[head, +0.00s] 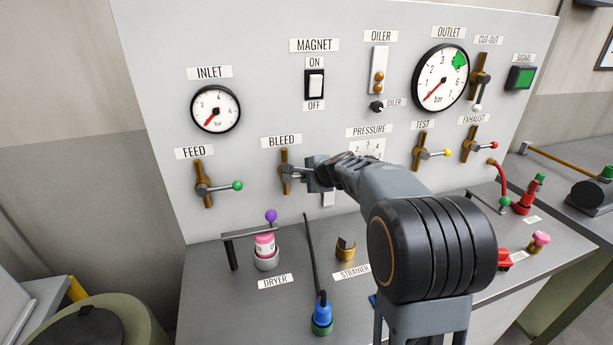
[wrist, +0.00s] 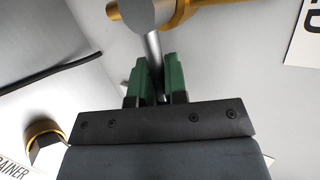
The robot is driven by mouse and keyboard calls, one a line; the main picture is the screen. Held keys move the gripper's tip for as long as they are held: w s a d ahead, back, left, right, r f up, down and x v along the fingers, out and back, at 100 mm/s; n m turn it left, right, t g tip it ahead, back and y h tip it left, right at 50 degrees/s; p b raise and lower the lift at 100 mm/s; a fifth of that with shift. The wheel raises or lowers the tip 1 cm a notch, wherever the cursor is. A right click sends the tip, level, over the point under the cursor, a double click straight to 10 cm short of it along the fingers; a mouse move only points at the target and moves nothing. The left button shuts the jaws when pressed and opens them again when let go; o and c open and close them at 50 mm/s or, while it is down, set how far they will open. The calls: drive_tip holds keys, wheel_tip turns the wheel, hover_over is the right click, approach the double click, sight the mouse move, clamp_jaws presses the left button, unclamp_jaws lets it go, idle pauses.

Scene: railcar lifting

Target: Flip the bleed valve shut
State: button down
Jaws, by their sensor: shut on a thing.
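The bleed valve (head: 284,162) is a brass pipe with a grey hub under the BLEED label, left of centre on the panel. Its lever points to the right, across the upright pipe, and its tip is hidden by my gripper. My gripper (head: 308,172) reaches it from the right. In the wrist view, the green fingers of my gripper (wrist: 157,82) are shut on the silver bleed valve lever (wrist: 154,48), just below its hub. The brass pipe (wrist: 190,12) shows at the top.
The feed valve (head: 203,186) with a green knob is to the left. The dryer (head: 265,250), a blue-and-green fitting (head: 321,312) and the strainer (head: 346,246) stand on the ledge below. Test (head: 420,155) and exhaust (head: 469,144) valves are to the right, past my arm.

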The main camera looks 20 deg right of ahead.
drive_tip(key=shift+r+h+p, duration=0.3)
drive_tip(key=shift+n, duration=0.3)
drive_tip(key=c, duration=1.1)
unclamp_jaws()
drive_tip(key=shift+c, duration=0.2)
drive_tip(key=v, duration=1.3)
drive_tip(key=shift+s+r, duration=0.2)
drive_tip(key=shift+s, duration=0.2)
